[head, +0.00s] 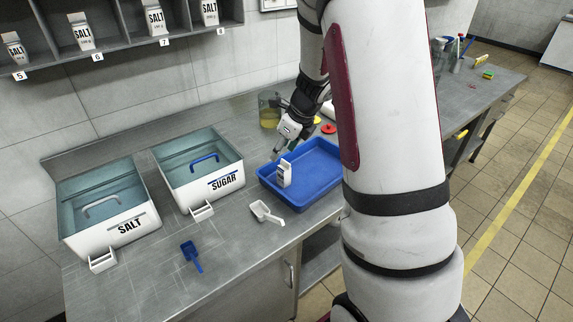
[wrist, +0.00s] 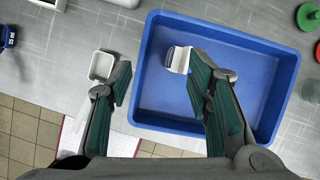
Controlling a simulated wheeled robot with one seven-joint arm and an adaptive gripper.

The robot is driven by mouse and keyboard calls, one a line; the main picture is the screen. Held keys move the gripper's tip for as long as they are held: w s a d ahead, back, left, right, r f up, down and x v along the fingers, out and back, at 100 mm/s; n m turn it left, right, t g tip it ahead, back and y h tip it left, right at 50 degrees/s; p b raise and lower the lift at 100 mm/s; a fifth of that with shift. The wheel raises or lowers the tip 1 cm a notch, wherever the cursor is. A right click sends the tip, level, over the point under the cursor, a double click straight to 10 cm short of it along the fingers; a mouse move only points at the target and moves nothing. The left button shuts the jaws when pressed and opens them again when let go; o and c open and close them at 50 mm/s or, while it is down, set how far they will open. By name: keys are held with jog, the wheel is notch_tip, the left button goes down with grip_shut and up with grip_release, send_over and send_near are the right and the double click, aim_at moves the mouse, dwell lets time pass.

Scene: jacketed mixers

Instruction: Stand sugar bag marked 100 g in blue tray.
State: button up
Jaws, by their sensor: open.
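A small white bag (head: 284,174) with dark print stands upright in the blue tray (head: 322,170), near its left side. Its print is too small to read. In the wrist view the bag (wrist: 178,60) shows from above, inside the blue tray (wrist: 240,26), close beside the right finger. My gripper (head: 281,149) is above the tray's left part, just behind the bag in the head view. In the wrist view my gripper (wrist: 160,66) has its fingers wide apart with nothing held between them.
The salt bin (head: 128,226) and sugar bin (head: 222,183) stand left of the tray. A white scoop (head: 266,213) and a blue scoop (head: 191,256) lie on the counter.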

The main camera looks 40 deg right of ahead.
jog(key=s+a+r+n+y, duration=0.1)
jog(key=s+a+r+n, duration=0.4)
jog(key=a+r+n, duration=0.2)
jog(key=s+a+r+n+y, duration=0.1)
jog(key=s+a+r+n, duration=0.3)
jog(key=a+r+n, duration=0.35)
jog(key=s+a+r+n+h, duration=0.1)
jog(key=s+r+n, duration=0.1)
jog(key=s+n, duration=0.6)
jog(key=s+a+r+n+h, duration=0.2)
jog(key=s+r+n, duration=0.1)
jog(key=s+n, duration=0.6)
jog(key=shift+s+a, duration=0.15)
jog(key=shift+s, duration=0.25)
